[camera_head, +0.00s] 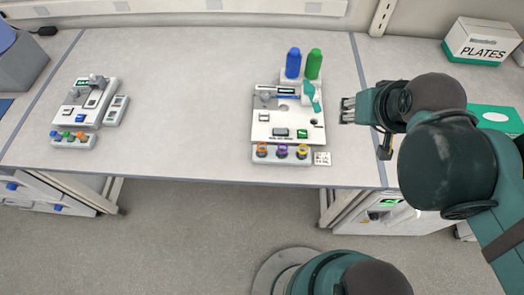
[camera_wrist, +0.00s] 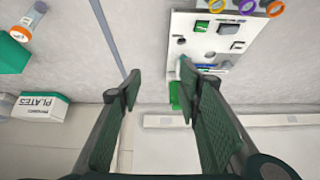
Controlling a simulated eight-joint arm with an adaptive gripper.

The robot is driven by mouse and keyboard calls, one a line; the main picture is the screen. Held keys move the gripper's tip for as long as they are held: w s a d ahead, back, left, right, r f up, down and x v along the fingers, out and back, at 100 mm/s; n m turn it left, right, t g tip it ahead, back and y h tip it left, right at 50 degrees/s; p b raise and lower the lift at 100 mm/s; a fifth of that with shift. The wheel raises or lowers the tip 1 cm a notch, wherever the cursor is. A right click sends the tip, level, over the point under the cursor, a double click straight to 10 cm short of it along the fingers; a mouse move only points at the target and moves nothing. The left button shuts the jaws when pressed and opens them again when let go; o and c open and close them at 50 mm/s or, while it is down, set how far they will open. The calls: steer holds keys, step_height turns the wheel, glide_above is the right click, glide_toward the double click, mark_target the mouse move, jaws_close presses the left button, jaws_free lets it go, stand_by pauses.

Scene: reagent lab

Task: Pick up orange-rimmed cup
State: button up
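The orange-rimmed cup (camera_head: 262,151) sits at the left end of a row of three cups at the front edge of the white device on the bench. A purple-rimmed cup (camera_head: 283,152) and a yellow-rimmed cup (camera_head: 302,152) stand to its right. In the wrist view the orange-rimmed cup (camera_wrist: 275,9) is at the top right edge, partly cut off. My gripper (camera_head: 347,110) is to the right of the device, apart from it and from the cups. In the wrist view its two fingers (camera_wrist: 160,80) are spread with nothing between them.
The white device (camera_head: 262,131) carries a teal part (camera_head: 310,97). A blue bottle (camera_head: 293,64) and a green bottle (camera_head: 314,65) stand behind it. A smaller device (camera_head: 75,115) is at the left. A PLATES box (camera_head: 481,41) is at the far right. The bench middle (camera_head: 185,105) is clear.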

steer(key=a+m, duration=0.1)
steer(key=a, duration=0.1)
steer(key=m+g+p, duration=0.7)
steer(key=m+p, duration=0.1)
steer(key=m, duration=0.9)
glide_toward(262, 147)
steer(key=s, duration=0.1)
steer(key=shift+f, duration=0.2)
steer(key=shift+f, duration=1.3)
steer(key=shift+f, duration=0.1)
steer(key=shift+f, duration=2.5)
